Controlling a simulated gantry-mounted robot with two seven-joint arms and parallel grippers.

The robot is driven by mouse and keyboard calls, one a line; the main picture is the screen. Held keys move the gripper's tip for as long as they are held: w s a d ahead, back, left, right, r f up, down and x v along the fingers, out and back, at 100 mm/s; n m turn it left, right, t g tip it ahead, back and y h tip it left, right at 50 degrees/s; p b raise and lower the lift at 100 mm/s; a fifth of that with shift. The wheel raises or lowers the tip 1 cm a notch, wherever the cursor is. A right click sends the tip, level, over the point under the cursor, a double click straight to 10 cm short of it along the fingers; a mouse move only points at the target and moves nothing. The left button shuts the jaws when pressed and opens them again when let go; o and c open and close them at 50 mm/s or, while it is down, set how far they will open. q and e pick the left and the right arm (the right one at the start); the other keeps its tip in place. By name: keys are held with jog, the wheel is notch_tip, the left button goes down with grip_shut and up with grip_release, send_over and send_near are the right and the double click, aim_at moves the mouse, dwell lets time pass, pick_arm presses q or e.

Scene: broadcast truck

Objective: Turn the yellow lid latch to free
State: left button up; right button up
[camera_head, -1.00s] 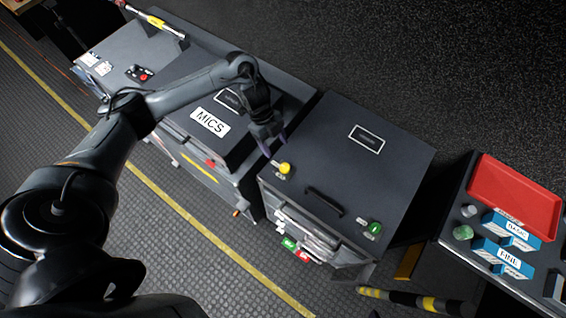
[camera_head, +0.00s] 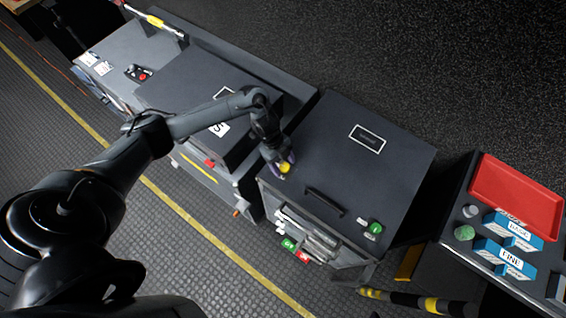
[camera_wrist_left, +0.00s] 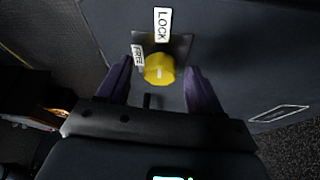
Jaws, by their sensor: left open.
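The yellow lid latch (camera_head: 285,167) is a round knob on the near left corner of the dark case lid (camera_head: 350,175). In the left wrist view the yellow latch (camera_wrist_left: 159,69) sits on a dark plate, with a LOCK label (camera_wrist_left: 162,25) above it and a smaller label, apparently FREE (camera_wrist_left: 138,56), at its upper left. A pale mark shows on the knob's face. My left gripper (camera_head: 282,165) is open, its purple fingers (camera_wrist_left: 158,80) on either side of the latch, with gaps visible. My right gripper is not in view.
A green knob (camera_head: 375,227) and a black handle (camera_head: 325,201) are on the same lid. The MICS case (camera_head: 190,95) stands to the left. A red tray (camera_head: 515,196) and blue boxes (camera_head: 505,258) are on the right-hand table. The lid's middle is clear.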

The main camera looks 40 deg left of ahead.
pick_arm(q)
jog(key=c, duration=1.1)
jog(key=shift+s+r+n+p, duration=0.1)
jog(key=shift+r+n+p, duration=0.15)
jog(key=shift+n+p, duration=0.5)
jog(key=n+t+p, duration=0.1)
jog(key=n+p, duration=0.2)
jog(key=p, duration=0.1)
jog(key=n+t+y+p, duration=0.1)
jog(key=n+p, duration=0.3)
jog(key=p, duration=0.1)
jog(key=n+t+y+p, duration=0.1)
jog(key=n+t+p, duration=0.1)
jog(key=p, duration=0.3)
jog(key=shift+s+d+n, duration=0.35)
jog(key=shift+n, duration=0.5)
jog(key=n+y+p, duration=0.1)
jog(key=n+p, duration=0.1)
jog(key=shift+d+f+n, duration=0.1)
jog(key=shift+n, duration=0.3)
jog(key=shift+n+t+y+p, duration=0.3)
jog(key=shift+n+p, duration=0.25)
jog(key=shift+n, duration=0.15)
jog(key=shift+f, duration=0.1)
jog(key=o, duration=1.1)
